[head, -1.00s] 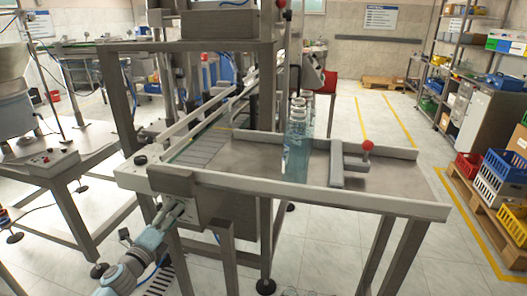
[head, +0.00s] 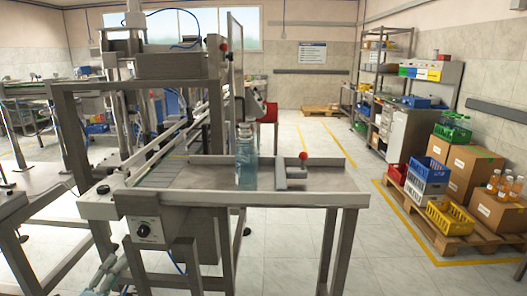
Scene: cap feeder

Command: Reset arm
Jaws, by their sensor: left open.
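My left gripper (head: 119,263) is low at the bottom left of the head view, at the end of my light blue arm. It is open and small in the picture, below and to the left of the control box (head: 146,231) with a black knob, and apart from it. The control box hangs under the front of the conveyor table (head: 335,197). I see nothing held in the left gripper. My right gripper is out of view.
Table legs stand near my left arm. Crates and boxes (head: 473,170) sit on a pallet at right. The floor between is clear.

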